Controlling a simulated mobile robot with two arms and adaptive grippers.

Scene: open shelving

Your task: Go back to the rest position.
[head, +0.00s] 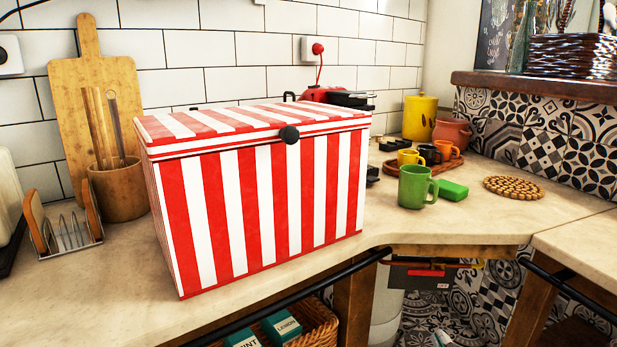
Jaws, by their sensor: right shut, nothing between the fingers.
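I see neither my left nor my right gripper, and no arm of mine can be made out in the head view. A large box with red and white stripes (262,205) stands on the counter left of centre. Its lid (235,121) is down, with a round black knob at the front. Whatever lies directly behind the box is partly hidden.
The counter (110,290) has bare room at front left. A wooden utensil cup (117,190) is left. A black rail (330,285) runs along the front edge.

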